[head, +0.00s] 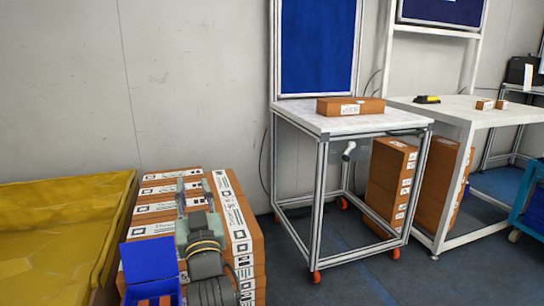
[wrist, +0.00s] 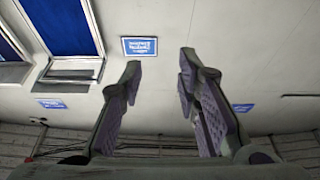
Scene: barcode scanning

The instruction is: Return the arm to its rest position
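My gripper (head: 194,186) points upward in the lower left of the head view, in front of a stack of brown labelled boxes (head: 235,215). In the wrist view my gripper (wrist: 160,70) shows its two fingers wide apart. Nothing is between them; behind them are the wall and small blue signs. My arm below the gripper is partly cut off by the bottom edge of the head view.
A blue bin (head: 150,260) stands just left of my arm, and a yellow container (head: 60,225) fills the far left. A wheeled table (head: 350,123) carries a brown box (head: 350,106). A white table (head: 465,108) stands at right. Floor between shows free.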

